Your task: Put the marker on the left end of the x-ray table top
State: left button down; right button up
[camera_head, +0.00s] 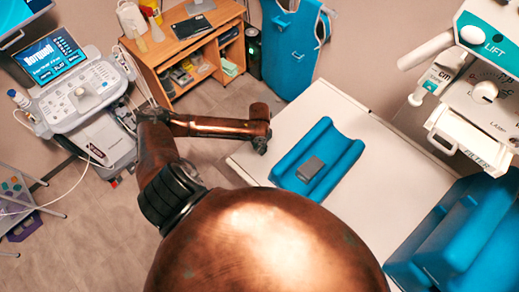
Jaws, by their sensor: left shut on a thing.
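The white x-ray table top (309,108) runs from the upper middle to the lower right. My left gripper (262,147) is at the table top's left edge, seen from above and small. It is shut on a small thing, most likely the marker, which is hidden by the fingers. I cannot tell whether that thing touches the table top. My right gripper is not in view.
A blue cradle-shaped cushion (343,166) with a dark grey block (310,169) lies on the table, right of my left gripper. Blue cushions (465,235) fill the lower right. An x-ray head (485,90) hangs upper right. An ultrasound machine (85,95) and wooden desk (190,45) stand behind.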

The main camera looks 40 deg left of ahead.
aim_at(259, 150)
pick_arm(q)
jog(key=shift+f, duration=0.9)
jog(key=shift+f, duration=0.1)
jog(key=c, duration=1.6)
grip_release()
notch_tip(259, 150, up, 12)
jog(key=shift+r+b, duration=0.15)
jog(key=shift+b, duration=0.4)
jog(key=shift+d, duration=0.1)
